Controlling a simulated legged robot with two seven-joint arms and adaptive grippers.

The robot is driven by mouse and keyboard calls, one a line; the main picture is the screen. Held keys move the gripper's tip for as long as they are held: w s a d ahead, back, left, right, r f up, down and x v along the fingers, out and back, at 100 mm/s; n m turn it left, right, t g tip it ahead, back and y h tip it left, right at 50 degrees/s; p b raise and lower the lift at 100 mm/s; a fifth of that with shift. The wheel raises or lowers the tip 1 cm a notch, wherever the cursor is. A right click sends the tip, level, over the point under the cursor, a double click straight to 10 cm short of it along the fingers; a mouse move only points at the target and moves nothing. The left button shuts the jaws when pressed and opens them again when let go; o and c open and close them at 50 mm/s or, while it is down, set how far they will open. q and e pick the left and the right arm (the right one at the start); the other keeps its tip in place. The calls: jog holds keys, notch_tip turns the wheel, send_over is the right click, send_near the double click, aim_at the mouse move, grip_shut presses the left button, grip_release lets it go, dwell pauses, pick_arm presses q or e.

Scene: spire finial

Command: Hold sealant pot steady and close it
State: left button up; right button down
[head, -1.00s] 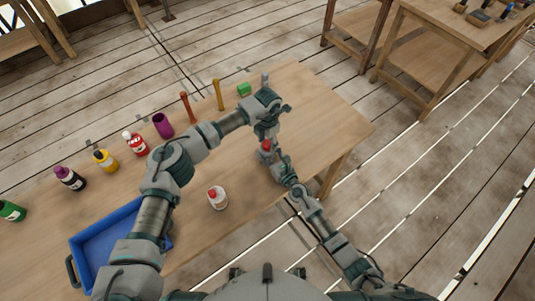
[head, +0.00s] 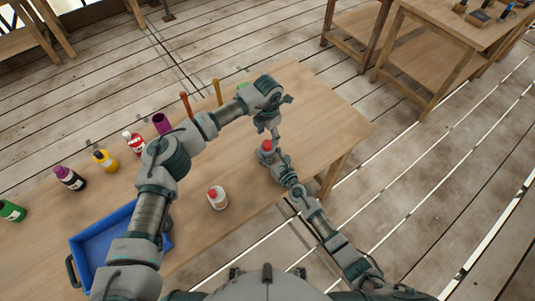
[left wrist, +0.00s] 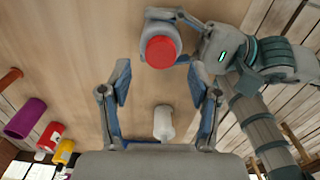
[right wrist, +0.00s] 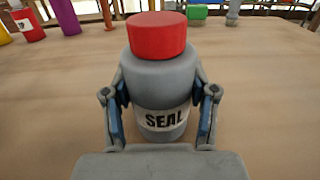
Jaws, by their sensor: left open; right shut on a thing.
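The sealant pot (right wrist: 158,78) is a grey bottle labelled SEAL, upright on the table, with a red cap (right wrist: 157,35) on top. The cap sits level on the pot; how tight it is I cannot tell. My right gripper (right wrist: 160,105) is shut around the pot's body, one finger on each side. In the head view the cap (head: 267,146) shows just above the right gripper (head: 279,165). My left gripper (head: 274,131) is open above the pot, its fingers apart from the cap. In the left wrist view the red cap (left wrist: 161,52) lies beyond the open fingertips (left wrist: 160,72).
A white bottle with a red cap (head: 217,198) stands nearer me. A blue tray (head: 105,236) lies at the left. Several coloured bottles, a purple cup (head: 161,124) and upright sticks (head: 185,105) line the far edge. The table's right end (head: 345,125) is clear.

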aim_at(268, 143)
pick_arm(q)
notch_tip(268, 143, up, 4)
jog(key=n, duration=0.3)
jog(key=shift+f+n, duration=0.25)
jog(key=shift+n, duration=0.05)
jog(key=shift+f, duration=4.05)
grip_shut()
jog(key=shift+o, duration=0.8)
grip_release()
